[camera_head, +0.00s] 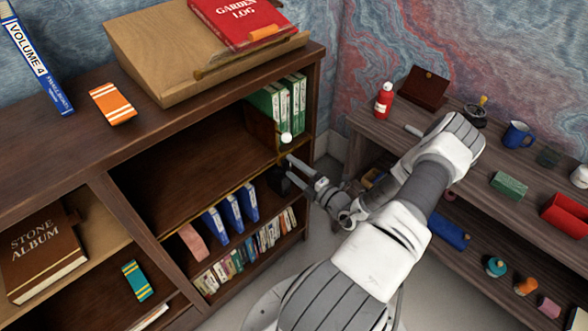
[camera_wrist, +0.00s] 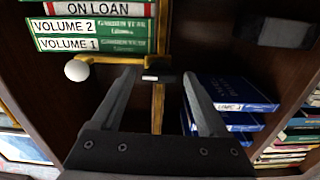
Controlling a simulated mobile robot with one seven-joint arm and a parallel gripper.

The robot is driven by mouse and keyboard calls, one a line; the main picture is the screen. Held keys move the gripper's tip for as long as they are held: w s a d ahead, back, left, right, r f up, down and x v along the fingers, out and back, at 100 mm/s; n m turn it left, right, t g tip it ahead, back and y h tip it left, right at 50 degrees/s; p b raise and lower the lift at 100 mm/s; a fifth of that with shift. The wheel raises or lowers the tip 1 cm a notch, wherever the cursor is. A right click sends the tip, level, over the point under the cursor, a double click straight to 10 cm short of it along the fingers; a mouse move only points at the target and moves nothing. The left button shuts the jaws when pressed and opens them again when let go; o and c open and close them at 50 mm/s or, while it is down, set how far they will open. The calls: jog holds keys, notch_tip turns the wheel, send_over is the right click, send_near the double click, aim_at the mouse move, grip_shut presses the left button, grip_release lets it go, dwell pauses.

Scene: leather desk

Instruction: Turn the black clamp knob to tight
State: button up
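The black clamp knob (camera_wrist: 150,78) shows in the wrist view as a dark bar with a small white mark, lying crosswise on a brass strip (camera_wrist: 158,105). My gripper (camera_wrist: 160,74) is open, its two fingers apart, with the marked part of the knob between the fingertips; whether they touch it I cannot tell. A white ball (camera_wrist: 76,70) on a brass arm sits left of the knob. In the head view, my gripper (camera_head: 288,166) is at the right end of the middle shelf's front edge, just below the white ball (camera_head: 286,138). The knob is hard to make out there.
Green volumes (camera_head: 280,102) stand behind the white ball. Blue books (camera_head: 232,212) stand on the shelf below, close to my gripper; they also show in the wrist view (camera_wrist: 235,95). A side bench (camera_head: 480,160) with several small objects is at the right. The middle shelf is mostly clear.

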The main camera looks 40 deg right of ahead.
jog(key=shift+o, duration=0.4)
jog(key=s+d, duration=0.1)
jog(key=s, duration=1.6)
jog(key=shift+s+d, duration=0.15)
jog(key=shift+s, duration=0.05)
jog(key=shift+w, duration=0.1)
